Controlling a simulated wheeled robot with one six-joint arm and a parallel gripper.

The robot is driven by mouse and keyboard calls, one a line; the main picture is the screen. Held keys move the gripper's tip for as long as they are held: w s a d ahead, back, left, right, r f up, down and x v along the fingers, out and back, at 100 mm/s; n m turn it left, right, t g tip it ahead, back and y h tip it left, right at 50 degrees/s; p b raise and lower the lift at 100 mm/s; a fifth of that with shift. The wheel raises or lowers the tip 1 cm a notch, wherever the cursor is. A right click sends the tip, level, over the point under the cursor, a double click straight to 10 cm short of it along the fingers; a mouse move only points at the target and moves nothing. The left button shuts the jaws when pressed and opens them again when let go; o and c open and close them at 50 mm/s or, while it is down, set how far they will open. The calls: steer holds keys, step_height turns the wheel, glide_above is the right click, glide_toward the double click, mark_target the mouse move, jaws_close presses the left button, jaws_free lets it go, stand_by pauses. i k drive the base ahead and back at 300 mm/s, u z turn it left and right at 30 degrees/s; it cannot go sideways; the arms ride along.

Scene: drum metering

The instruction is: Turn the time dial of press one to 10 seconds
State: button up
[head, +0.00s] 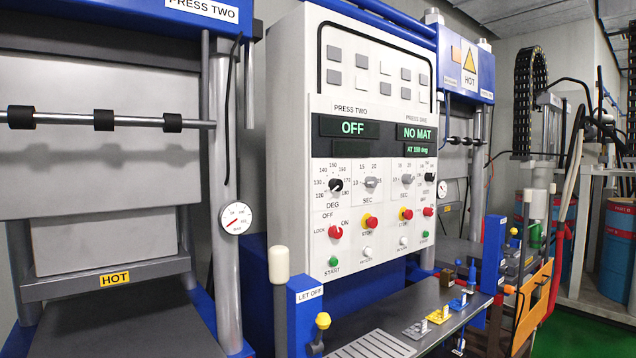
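The control panel (300,120) stands in the middle of the head view, angled to the right. Its right column is headed PRESS ONE, with a green display reading NO MAT (417,132) and a smaller one reading AT 150 deg. Below is press one's time dial (407,180), a small grey knob marked SEC. Its pointer setting is too small to read. A black knob (429,177) sits just right of it. Press two's grey SEC dial (371,183) and black DEG dial (336,185) are to the left. My gripper is not in view.
Red emergency-style buttons and knobs (406,214) sit below the dials. Press two (100,180) fills the left.

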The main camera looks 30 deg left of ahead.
mark_target(407, 178)
steer(key=u, duration=0.35)
steer(key=i, duration=0.5)
steer(key=u, duration=0.15)
steer(key=k, duration=0.4)
steer(key=z, duration=0.65)
steer(key=i, duration=1.4)
steer(key=u, duration=0.6)
